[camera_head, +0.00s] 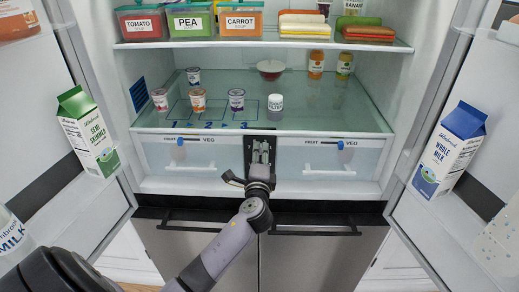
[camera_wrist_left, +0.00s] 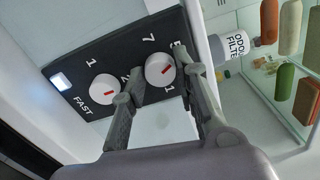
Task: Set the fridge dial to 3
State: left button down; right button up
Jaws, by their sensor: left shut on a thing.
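My left gripper (camera_head: 261,153) reaches the dark control panel (camera_head: 250,142) between the two fridge drawers. The other dial (camera_wrist_left: 105,88), beside the word FAST, is free. My right gripper is out of view.
Drawers with FRUIT–VEG sliders flank the panel. On the glass shelf above stand several yogurt cups and the white odor filter (camera_head: 275,107). Both fridge doors are open, with a green milk carton (camera_head: 88,132) left and a blue one (camera_head: 449,150) right.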

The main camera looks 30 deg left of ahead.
pick_arm(q)
jog(key=shift+m+p, duration=3.45)
jog(key=shift+m, duration=2.05)
jog(key=c, duration=1.2)
grip_release()
jog(key=shift+c, duration=0.2)
